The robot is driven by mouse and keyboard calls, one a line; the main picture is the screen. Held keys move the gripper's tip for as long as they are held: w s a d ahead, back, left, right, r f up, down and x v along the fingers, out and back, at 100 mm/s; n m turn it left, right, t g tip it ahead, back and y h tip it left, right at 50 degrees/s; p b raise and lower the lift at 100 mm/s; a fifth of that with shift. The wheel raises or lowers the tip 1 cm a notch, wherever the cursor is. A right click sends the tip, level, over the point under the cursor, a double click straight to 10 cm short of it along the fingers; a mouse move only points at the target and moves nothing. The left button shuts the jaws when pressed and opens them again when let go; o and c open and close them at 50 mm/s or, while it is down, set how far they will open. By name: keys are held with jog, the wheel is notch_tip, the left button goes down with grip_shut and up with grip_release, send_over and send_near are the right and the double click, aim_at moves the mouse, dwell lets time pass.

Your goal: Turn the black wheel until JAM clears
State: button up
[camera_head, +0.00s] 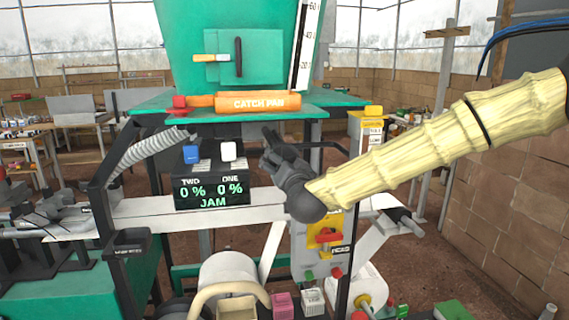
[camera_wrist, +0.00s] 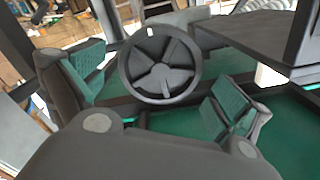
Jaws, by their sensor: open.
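The black wheel (camera_wrist: 160,65), a spoked handwheel with a pale mark on its rim at the upper left, shows in the wrist view. My gripper (camera_wrist: 155,82) is open, one green-padded finger to the left of the wheel and the other to its lower right. The wheel lies beyond the fingers, and I cannot tell whether either touches it. In the head view my gripper (camera_head: 270,150) is just right of the display box; I cannot make out the wheel there. The display (camera_head: 211,193) reads TWO 0 %, ONE 0 % and JAM in green.
A blue button (camera_head: 191,154) and a white button (camera_head: 228,151) sit above the display. An orange catch pan (camera_head: 258,102) is under the green hopper (camera_head: 215,45). A yellow panel with a red handle (camera_head: 326,236) is below my forearm. Dark frame bars surround the area.

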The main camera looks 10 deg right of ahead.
jog(key=shift+w, duration=1)
jog(key=c, duration=0.9)
